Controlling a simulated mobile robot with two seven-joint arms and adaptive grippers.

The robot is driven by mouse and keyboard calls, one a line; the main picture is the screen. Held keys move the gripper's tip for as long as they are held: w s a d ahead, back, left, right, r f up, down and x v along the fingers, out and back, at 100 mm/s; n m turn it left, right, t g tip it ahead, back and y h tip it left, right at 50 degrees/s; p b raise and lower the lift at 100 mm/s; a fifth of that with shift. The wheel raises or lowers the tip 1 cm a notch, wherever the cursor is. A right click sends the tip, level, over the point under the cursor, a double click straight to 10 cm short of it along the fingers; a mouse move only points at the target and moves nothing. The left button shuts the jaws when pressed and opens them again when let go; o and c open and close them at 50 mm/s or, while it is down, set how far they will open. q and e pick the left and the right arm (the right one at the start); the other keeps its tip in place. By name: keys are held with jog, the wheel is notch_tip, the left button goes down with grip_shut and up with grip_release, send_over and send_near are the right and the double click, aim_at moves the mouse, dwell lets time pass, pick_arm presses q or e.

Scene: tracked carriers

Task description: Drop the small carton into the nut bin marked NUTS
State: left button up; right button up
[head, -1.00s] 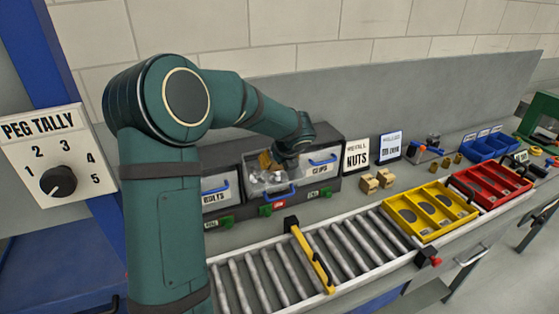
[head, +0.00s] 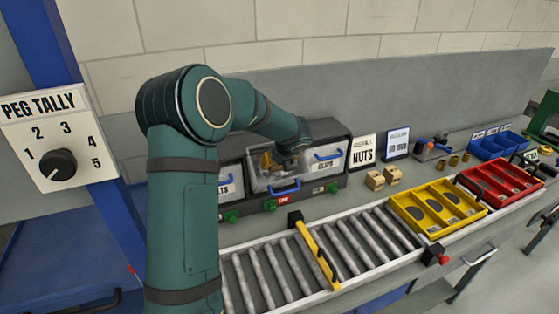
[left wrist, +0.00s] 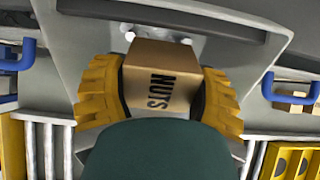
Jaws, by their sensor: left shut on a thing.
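My left gripper (head: 279,163) is over the open middle bin (head: 262,187) of the dark cabinet, its fingers pointing down. In the left wrist view its yellow fingers (left wrist: 162,75) are shut on a small brown cardboard carton (left wrist: 160,62) with NUTS printed on it. In the head view the carton is mostly hidden by my gripper. The middle bin is pulled out, pale and see-through, with a blue handle and shiny metal pieces inside. Its own label cannot be read. I cannot tell how high the carton is above the contents. My right gripper is not in view.
The CLIPS drawer (head: 328,165) is right of the bin, and another labelled drawer (head: 228,190) is left. A NUTS sign (head: 362,153) stands beyond the cabinet, near small cartons (head: 376,181). A roller conveyor (head: 270,280) with a yellow bar (head: 316,258) runs in front.

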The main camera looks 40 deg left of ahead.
pick_arm(q)
jog(key=shift+a+f, duration=0.15)
jog(key=o, duration=1.4)
jog(key=v, duration=1.2)
